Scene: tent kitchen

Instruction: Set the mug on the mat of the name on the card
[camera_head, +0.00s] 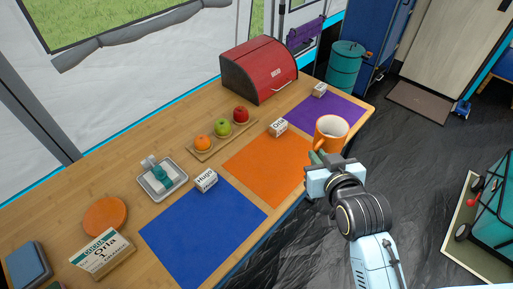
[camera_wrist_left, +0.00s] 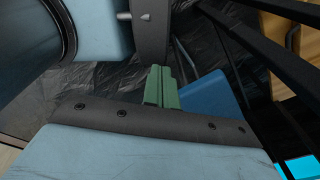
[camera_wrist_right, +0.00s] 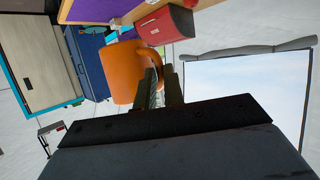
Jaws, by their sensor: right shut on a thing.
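The orange mug (camera_head: 322,141), white inside, is upright in my right gripper (camera_head: 317,158), near the table's front edge between the orange and purple mats. In the right wrist view the mug (camera_wrist_right: 122,72) is at the fingertips (camera_wrist_right: 158,88). The card (camera_head: 102,255) at the lower left reads "Orla". The blue mat (camera_head: 200,232) has a name block (camera_head: 206,180) reading "Hugo". The orange mat (camera_head: 265,165) has a block (camera_head: 278,127) that seems to read "Orla". The purple mat (camera_head: 328,112) has a block (camera_head: 319,90) too small to read. My left gripper (camera_wrist_left: 161,88) is shut and empty, away from the table.
A red bread box (camera_head: 258,68) stands at the back. A board with two apples and an orange (camera_head: 222,132), a small tray (camera_head: 162,182) and an orange disc (camera_head: 105,217) lie behind the mats. A teal bin (camera_head: 345,66) stands beyond the table. The mats are bare.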

